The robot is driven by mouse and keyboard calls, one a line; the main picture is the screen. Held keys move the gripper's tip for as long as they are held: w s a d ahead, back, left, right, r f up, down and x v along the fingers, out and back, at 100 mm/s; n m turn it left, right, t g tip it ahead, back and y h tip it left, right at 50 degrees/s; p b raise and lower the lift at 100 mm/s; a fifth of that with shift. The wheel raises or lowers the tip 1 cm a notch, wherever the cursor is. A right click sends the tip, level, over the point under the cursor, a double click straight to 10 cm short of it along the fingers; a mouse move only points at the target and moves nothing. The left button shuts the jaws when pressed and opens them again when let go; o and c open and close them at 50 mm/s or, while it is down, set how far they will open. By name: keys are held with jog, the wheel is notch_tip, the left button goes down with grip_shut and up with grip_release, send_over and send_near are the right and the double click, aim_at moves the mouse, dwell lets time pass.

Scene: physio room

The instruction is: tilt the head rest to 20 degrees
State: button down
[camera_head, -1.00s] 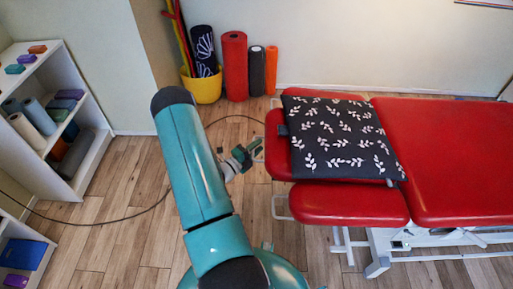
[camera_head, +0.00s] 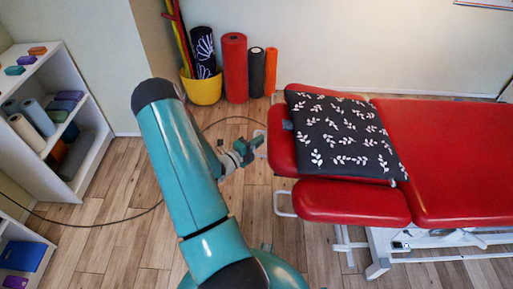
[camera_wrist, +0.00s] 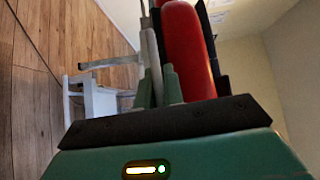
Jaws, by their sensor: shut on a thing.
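The red head rest (camera_head: 281,152) is the left end section of the treatment table, tilted up a little. A dark cushion with white leaves (camera_head: 345,138) covers most of it. My gripper (camera_head: 256,143) is at its left end, shut on what looks like the pale handle bar there. In the wrist view, my fingers (camera_wrist: 157,88) close around the grey handle bar (camera_wrist: 151,48), just left of the red head rest pad (camera_wrist: 188,50). The exact contact is partly hidden. A second pale loop (camera_head: 283,204) sticks out below, near a red front pad (camera_head: 350,202).
The red table top (camera_head: 455,150) extends right on a white frame (camera_head: 378,255). A yellow bucket (camera_head: 204,88) and upright rolls (camera_head: 235,68) stand by the back wall. A white shelf (camera_head: 92,160) is at left. A cable crosses the open wooden floor.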

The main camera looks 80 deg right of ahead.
aim_at(270, 122)
jog(key=shift+m+t+y, duration=0.3)
jog(key=shift+m+y, duration=0.2)
jog(key=shift+m, duration=0.3)
jog(key=r, duration=0.2)
jog(key=s+r, duration=0.1)
jog(key=r, duration=0.2)
jog(key=s+r, duration=0.1)
jog(key=r, duration=0.2)
jog(key=shift+d+r, duration=0.25)
jog(key=shift+d, duration=0.1)
jog(key=c, duration=1.5)
grip_release()
jog(key=shift+a+f, duration=0.1)
jog(key=v, duration=1.3)
jog(key=shift+w+a, duration=0.2)
jog(key=shift+a, duration=0.15)
